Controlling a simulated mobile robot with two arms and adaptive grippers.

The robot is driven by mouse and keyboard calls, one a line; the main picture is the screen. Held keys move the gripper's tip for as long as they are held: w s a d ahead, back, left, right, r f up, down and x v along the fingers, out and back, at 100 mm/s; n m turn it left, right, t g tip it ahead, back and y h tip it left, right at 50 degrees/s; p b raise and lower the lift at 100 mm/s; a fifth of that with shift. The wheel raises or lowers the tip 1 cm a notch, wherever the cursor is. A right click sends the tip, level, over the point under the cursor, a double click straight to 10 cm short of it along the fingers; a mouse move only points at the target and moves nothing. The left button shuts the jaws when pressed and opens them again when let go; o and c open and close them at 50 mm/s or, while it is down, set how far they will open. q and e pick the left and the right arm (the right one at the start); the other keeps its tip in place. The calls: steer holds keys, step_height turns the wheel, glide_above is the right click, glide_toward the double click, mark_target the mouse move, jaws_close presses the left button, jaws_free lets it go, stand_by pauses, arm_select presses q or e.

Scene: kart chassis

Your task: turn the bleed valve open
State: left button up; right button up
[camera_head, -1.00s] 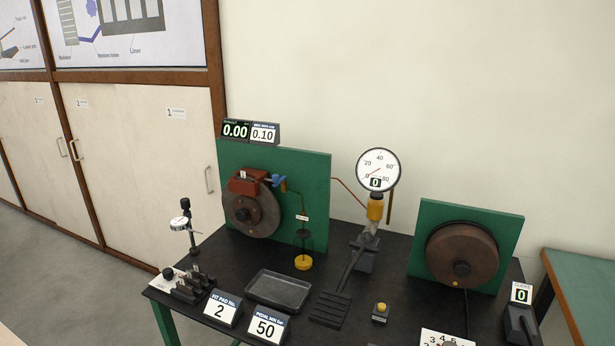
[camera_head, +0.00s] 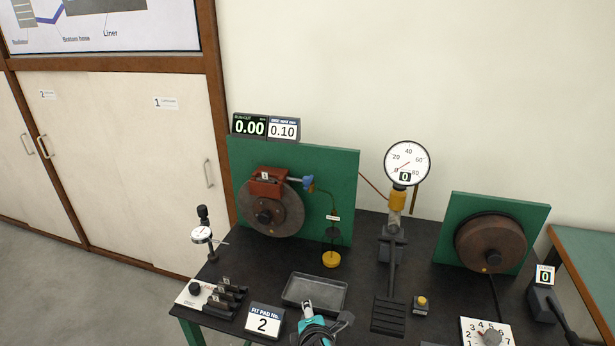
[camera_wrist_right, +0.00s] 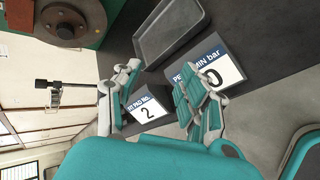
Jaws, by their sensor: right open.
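A small blue handle (camera_head: 308,183), which looks like the bleed valve, sits at the right of the red caliper (camera_head: 268,182) on the brake disc (camera_head: 270,210). A thin tube runs down from it toward a yellow-based cup (camera_head: 331,259). My right gripper (camera_head: 325,312) is at the table's front, over the front edge of the grey tray and well below the valve. In the right wrist view its teal fingers (camera_wrist_right: 160,82) are apart with nothing held; the valve is not seen there. My left gripper is not in view.
The grey tray (camera_head: 325,286), pad card (camera_head: 264,320), pad holders (camera_head: 222,294) and dial indicator (camera_head: 202,234) stand in front. The pressure gauge (camera_head: 407,163) and pedal (camera_head: 389,314) are right of the tray. A green panel (camera_head: 340,170) backs the disc.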

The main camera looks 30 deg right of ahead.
steer(key=w+d+r+n+t+h, duration=0.3)
steer(key=w+r+n, duration=0.45)
steer(key=r, duration=0.45)
steer(key=n+t+h+p, duration=0.1)
steer(key=n+t+h, duration=0.15)
steer(key=n, duration=0.35)
glide_toward(306, 180)
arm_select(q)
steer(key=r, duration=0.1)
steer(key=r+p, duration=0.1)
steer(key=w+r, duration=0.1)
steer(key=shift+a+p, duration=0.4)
arm_select(e)
steer(key=shift+g, duration=0.25)
steer(key=x, duration=1.1)
steer(key=shift+r, duration=0.2)
jaws_close()
steer(key=shift+f, duration=0.1)
